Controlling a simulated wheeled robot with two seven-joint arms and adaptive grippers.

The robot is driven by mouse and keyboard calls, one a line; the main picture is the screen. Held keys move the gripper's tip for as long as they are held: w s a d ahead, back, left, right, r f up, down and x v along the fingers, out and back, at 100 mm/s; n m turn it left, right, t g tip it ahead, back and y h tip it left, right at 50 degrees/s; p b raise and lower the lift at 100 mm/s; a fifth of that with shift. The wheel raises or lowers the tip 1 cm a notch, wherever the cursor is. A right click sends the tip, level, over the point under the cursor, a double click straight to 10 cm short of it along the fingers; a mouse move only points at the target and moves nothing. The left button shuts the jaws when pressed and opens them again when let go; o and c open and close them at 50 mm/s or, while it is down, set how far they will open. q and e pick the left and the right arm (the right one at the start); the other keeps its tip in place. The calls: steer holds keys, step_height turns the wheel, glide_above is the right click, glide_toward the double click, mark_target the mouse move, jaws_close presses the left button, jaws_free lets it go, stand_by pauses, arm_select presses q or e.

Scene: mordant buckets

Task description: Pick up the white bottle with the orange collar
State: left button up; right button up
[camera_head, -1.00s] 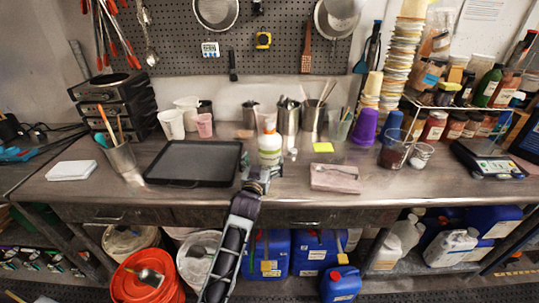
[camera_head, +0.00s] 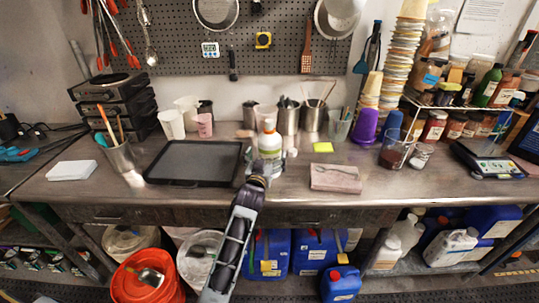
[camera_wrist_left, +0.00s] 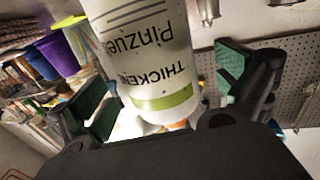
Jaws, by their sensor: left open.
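The white bottle (camera_head: 270,145) with an orange collar stands upright on the metal workbench (camera_head: 290,205), just right of the black tray. My left gripper (camera_head: 267,162) is at the bottle's near side, its fingers open. In the left wrist view, the bottle (camera_wrist_left: 150,50) appears upside down, with printed text and a green band, between the spread fingers of the gripper (camera_wrist_left: 165,92). Gaps show between the bottle and both fingers. Its orange collar (camera_wrist_left: 178,125) is partly hidden behind the gripper body. My right gripper is not in view.
The black tray (camera_head: 193,181) lies left of the bottle. Metal cups holding tools, including one cup (camera_head: 288,117), stand close behind it. The bench front between tray and slab is fairly clear.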

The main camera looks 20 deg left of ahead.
mark_target(269, 128)
arm_select(q)
steer(key=shift+w+d, duration=0.1)
steer(key=shift+w, duration=0.75)
steer(key=shift+w+f, duration=0.1)
steer(key=shift+w, duration=1)
steer(key=c, duration=1.4)
steer(key=shift+c, duration=0.4)
steer(key=shift+r, duration=0.3)
steer(key=shift+r+p, duration=0.3)
steer(key=shift+r, duration=4.4)
steer(key=shift+r, duration=0.1)
